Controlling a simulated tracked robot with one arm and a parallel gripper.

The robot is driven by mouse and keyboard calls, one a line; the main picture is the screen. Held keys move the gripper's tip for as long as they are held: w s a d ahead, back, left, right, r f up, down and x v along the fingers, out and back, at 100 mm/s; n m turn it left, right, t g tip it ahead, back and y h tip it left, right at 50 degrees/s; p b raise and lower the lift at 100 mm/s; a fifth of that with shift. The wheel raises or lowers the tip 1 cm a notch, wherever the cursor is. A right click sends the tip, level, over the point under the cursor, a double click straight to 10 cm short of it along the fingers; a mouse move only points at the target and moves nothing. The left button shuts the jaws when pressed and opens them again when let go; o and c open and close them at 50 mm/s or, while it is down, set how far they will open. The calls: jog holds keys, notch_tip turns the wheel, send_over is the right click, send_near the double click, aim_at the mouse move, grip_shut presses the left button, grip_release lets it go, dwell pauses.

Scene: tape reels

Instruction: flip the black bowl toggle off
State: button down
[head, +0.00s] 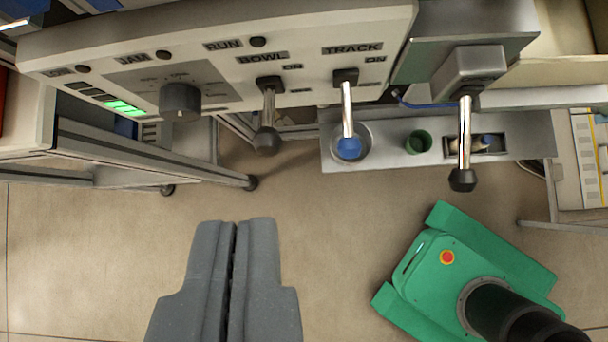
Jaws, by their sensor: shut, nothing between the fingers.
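The bowl toggle (268,117) is a metal lever with a black knob, under the BOWL label on the white control panel (215,35). It points down in the picture and leans out from the panel. An ON mark is printed beside its base; the lower mark is too small to read. Beside it on the right is the track toggle (347,115) with a blue knob. My gripper (244,222) is shut and empty, below the black knob in the picture and apart from it.
A third lever (464,140) with a black knob hangs from a grey box at the right. A dial (180,101) and green lights (125,107) are on the panel's left. A metal tray (395,152) with a green cup (418,141) lies below the toggles. Floor is open around my gripper.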

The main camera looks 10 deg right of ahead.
jog(key=shift+d+f+m, duration=0.1)
jog(key=shift+f+m, duration=0.2)
jog(key=shift+f, duration=0.3)
send_near(271, 113)
jog(key=shift+g, duration=0.3)
jog(key=x, duration=0.4)
jog(key=shift+w+f, duration=0.1)
jog(key=shift+w, duration=0.3)
jog(key=shift+f, duration=0.1)
